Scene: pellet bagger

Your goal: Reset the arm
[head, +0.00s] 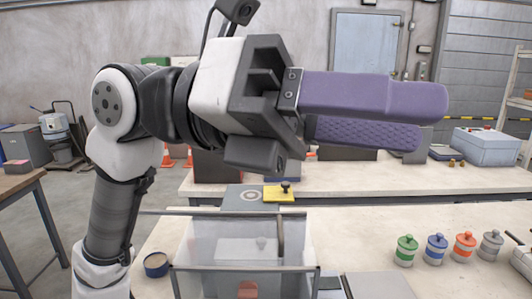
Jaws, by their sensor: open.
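My gripper (395,118) is raised in the middle of the head view and points right. Its two long purple fingers are apart, with nothing visible between them. My arm comes up from the lower left and bends over to the gripper. The gripper is in the air above the near table (450,220), clear of the things on it.
Below my gripper stands a clear-walled box (205,245) with a yellow plate (279,193) with a black knob behind it. Green (406,251), blue (435,249), orange (464,246) and grey (490,245) lidded jars stand at the right. A dark round dish (156,265) lies left.

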